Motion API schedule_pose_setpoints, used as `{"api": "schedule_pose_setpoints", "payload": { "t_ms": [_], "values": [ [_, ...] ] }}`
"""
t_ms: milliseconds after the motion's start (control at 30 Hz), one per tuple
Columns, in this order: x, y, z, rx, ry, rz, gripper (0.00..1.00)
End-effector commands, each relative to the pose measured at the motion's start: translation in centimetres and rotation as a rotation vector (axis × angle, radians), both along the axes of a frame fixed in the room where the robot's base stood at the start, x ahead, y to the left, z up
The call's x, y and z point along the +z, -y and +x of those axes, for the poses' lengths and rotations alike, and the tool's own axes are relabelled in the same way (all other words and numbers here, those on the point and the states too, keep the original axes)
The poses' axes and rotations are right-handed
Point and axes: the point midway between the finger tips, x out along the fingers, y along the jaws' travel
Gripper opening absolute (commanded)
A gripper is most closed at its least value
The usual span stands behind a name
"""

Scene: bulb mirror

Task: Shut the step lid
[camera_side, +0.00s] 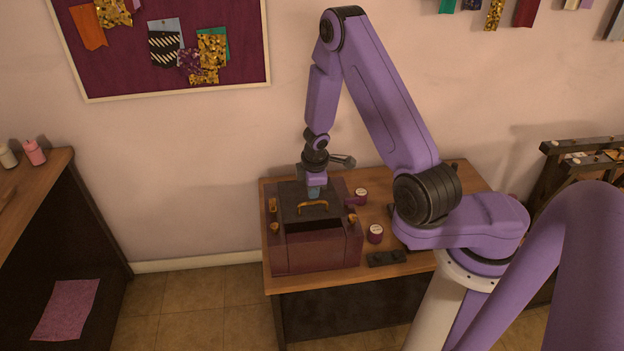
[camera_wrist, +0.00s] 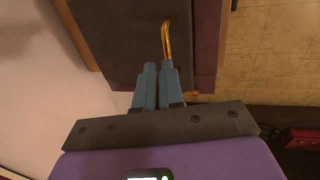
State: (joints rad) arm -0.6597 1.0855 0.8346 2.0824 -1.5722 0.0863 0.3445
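A dark gap shows below that edge, so the lid looks raised at the front. In the wrist view, the lid (camera_wrist: 130,35) fills the top middle and the gold handle (camera_wrist: 167,40) runs up from near my gripper's blue fingertips (camera_wrist: 158,66). The fingers are together with nothing visible between them. I cannot tell whether they touch the lid.
The box stands on a wooden table (camera_side: 272,280). Gold fittings (camera_side: 356,222) sit on its sides. Two small jars (camera_side: 375,234) and (camera_side: 361,196) and a dark block (camera_side: 386,258) stand to its right, beside my arm's base. The wall is close behind.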

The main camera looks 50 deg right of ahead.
Motion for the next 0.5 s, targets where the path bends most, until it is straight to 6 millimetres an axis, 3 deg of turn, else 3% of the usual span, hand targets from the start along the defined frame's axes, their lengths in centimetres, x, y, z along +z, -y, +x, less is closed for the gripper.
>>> {"api": "schedule_pose_setpoints", "payload": {
  "t_ms": [33, 67, 500],
  "values": [
    [0.10, 0.14, 0.12, -0.002, 0.003, -0.001, 0.27],
    [0.11, 0.17, 0.14, -0.003, 0.003, -0.001, 0.36],
    [0.63, 0.21, 0.29, -0.006, 0.008, -0.002, 0.36]
  ]
}}
